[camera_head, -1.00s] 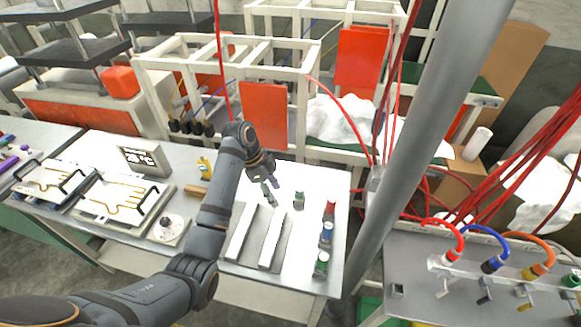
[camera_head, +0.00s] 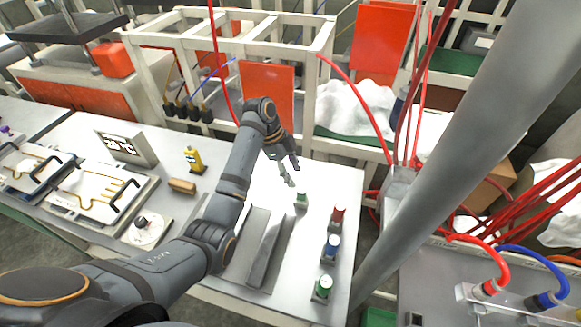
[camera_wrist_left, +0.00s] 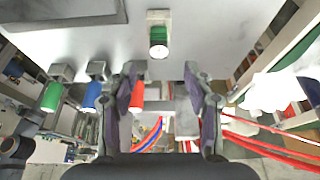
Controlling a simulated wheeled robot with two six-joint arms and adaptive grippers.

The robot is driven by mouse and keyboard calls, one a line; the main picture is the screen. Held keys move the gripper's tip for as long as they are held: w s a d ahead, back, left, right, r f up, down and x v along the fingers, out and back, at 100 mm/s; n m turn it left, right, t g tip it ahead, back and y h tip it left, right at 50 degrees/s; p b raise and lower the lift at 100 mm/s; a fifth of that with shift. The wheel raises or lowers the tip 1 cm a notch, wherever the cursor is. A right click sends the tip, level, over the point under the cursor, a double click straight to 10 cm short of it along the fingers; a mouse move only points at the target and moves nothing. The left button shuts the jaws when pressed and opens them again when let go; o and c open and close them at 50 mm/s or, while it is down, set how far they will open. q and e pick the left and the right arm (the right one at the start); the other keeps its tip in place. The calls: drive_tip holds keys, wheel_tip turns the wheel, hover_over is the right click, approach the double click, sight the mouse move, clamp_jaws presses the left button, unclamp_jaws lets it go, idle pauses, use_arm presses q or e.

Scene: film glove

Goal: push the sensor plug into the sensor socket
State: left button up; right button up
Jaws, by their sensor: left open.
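My left gripper (camera_head: 291,173) is open and empty above the worktable, with its fingers spread. A small green-capped fitting on a metal block (camera_head: 301,199) stands just below and in front of the fingertips. It also shows in the left wrist view (camera_wrist_left: 158,40), ahead of the fingers and apart from them. A red (camera_head: 337,216), a blue (camera_head: 331,247) and a green cylinder (camera_head: 322,288) stand in a row along the table's right side. I cannot tell which part is the sensor plug or the sensor socket. My right gripper is not in view.
Two grey bars (camera_head: 262,250) lie on the table left of the row. A yellow item (camera_head: 194,159), a brown block (camera_head: 182,186) and a display (camera_head: 128,148) are farther left. A slanted grey post (camera_head: 440,165) stands right of the table, beside red hoses.

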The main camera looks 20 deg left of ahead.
sight(303, 190)
use_arm(q)
drive_tip(key=p+x, duration=0.1)
drive_tip(key=x, duration=0.6)
drive_tip(key=shift+s+d+f, duration=0.1)
drive_tip(key=shift+d+f, duration=0.05)
drive_tip(key=shift+f, duration=0.1)
drive_tip(key=shift+d+f+p, duration=0.15)
drive_tip(key=shift+f+p, duration=0.15)
drive_tip(key=shift+f, duration=0.15)
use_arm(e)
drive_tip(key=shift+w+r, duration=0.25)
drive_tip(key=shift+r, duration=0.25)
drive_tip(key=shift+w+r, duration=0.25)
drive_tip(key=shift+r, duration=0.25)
use_arm(q)
drive_tip(key=shift+c, duration=0.4)
clamp_jaws()
drive_tip(key=shift+r+p, duration=0.4)
drive_tip(key=shift+p, duration=0.15)
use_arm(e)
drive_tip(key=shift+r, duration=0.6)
use_arm(q)
drive_tip(key=shift+r+p, duration=2.2)
drive_tip(key=shift+p, duration=0.15)
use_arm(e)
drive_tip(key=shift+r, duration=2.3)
